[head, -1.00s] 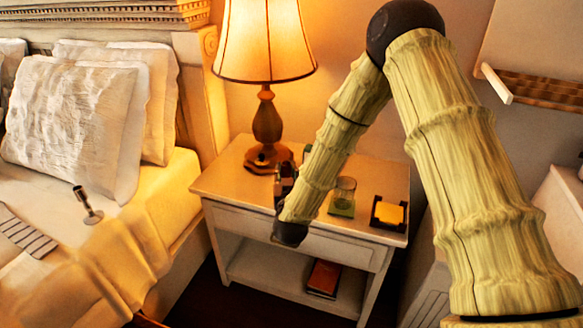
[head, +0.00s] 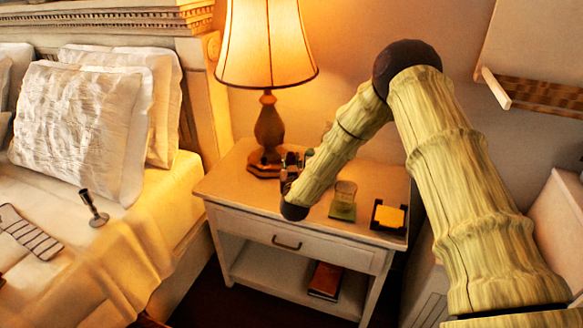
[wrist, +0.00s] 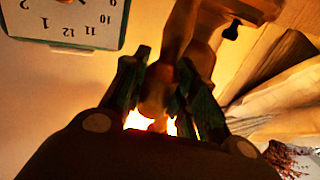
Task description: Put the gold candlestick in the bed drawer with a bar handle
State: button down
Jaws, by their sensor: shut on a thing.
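My gripper (head: 290,170) is over the white nightstand, in front of the lamp base and partly hidden by my arm in the head view. In the wrist view my gripper (wrist: 165,75) has its dark green fingers closed on a brownish-gold, rounded piece (wrist: 155,92), which looks like the gold candlestick. Its full shape is hidden, and I cannot tell whether it touches the nightstand top. The nightstand drawer (head: 340,254) is shut and has a dark, curved bar handle (head: 287,243).
The lamp (head: 268,130) stands behind my gripper. A glass on a green coaster (head: 343,205) and a yellow notepad in a dark holder (head: 389,216) are to the right. A clock (wrist: 70,20) shows in the wrist view. A dark, stemmed object (head: 94,209) is on the bed.

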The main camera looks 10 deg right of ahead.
jog(key=shift+w+f, duration=0.15)
jog(key=shift+f, duration=0.7)
jog(key=shift+s+d+r, duration=0.1)
jog(key=shift+s+d, duration=0.15)
jog(key=shift+d, duration=0.05)
jog(key=shift+f, duration=0.2)
jog(key=c, duration=1.4)
grip_release()
jog(key=shift+a, duration=0.1)
jog(key=shift+o, duration=1.4)
jog(key=shift+w+a, duration=0.1)
jog(key=shift+a, duration=0.05)
